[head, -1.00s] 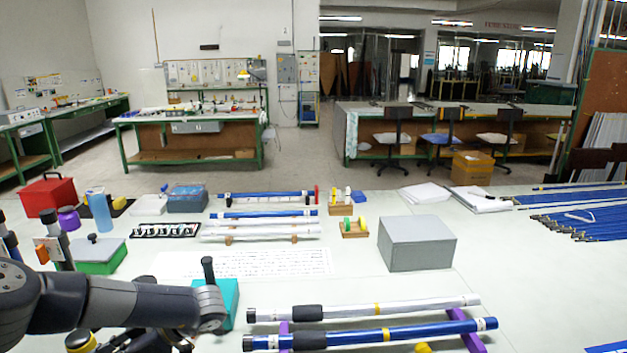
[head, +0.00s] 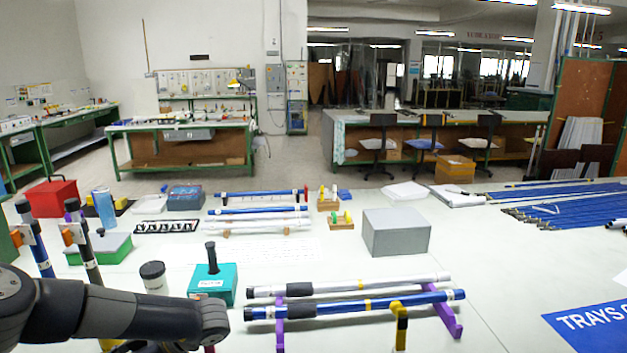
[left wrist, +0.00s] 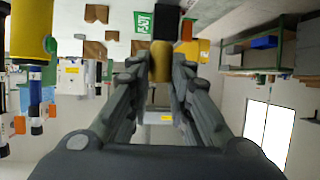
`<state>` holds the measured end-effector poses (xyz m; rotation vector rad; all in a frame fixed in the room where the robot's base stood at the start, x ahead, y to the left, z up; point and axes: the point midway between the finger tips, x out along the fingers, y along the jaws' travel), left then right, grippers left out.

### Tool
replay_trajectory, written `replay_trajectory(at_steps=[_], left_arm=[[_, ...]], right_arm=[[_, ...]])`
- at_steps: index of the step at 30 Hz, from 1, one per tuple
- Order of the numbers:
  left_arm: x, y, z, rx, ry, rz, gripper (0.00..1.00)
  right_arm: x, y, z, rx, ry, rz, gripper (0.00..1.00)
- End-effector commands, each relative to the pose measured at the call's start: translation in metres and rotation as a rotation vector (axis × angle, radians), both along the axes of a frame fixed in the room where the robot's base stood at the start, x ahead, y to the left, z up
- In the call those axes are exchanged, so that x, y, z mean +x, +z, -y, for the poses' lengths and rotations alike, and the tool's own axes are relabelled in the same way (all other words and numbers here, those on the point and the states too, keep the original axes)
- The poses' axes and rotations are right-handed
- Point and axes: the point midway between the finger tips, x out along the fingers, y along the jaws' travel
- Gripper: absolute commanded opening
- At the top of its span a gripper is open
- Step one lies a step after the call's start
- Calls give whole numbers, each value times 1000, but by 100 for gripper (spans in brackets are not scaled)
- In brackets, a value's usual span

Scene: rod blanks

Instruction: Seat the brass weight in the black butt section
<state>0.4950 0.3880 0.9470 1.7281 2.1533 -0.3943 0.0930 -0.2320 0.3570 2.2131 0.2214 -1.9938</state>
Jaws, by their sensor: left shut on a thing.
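In the left wrist view my left gripper (left wrist: 161,74) is shut on a brass-coloured piece, the brass weight (left wrist: 161,58), held between its fingertips. A black piece (left wrist: 168,17) shows just past the weight; I cannot tell whether they touch. In the head view my left arm comes in from the left, and its gripper and the weight are out of sight. A dark upright tube with an orange clamp (head: 84,250) stands at the left and may be the black butt section; a blue upright tube (head: 40,250) stands beside it. My right gripper is not in view.
Blue and white rods with black grips lie on purple stands (head: 448,318) at the front. A teal block (head: 215,285) with a black handle and a black-lidded white jar (head: 153,277) stand near my left arm. A grey box (head: 397,235) is behind. The table's middle is fairly clear.

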Motion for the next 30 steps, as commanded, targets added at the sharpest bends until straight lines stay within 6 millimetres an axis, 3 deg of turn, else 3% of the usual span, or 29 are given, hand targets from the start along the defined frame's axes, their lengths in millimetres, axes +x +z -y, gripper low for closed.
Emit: replay_trajectory(at_steps=[3, 13, 18, 21, 30], left_arm=[[3, 3, 23, 0, -71, 0, 0], [-3, 18, 102, 3, -347, 1, 0], [-25, 29, 153, 6, -568, -3, 0], [-41, 34, 173, 6, -680, -2, 0], [-73, 43, 195, 5, -871, 0, 0]], right_arm=[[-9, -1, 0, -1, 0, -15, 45], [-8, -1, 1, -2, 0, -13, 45], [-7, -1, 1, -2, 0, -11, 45], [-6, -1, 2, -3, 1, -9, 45], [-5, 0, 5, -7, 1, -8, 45]])
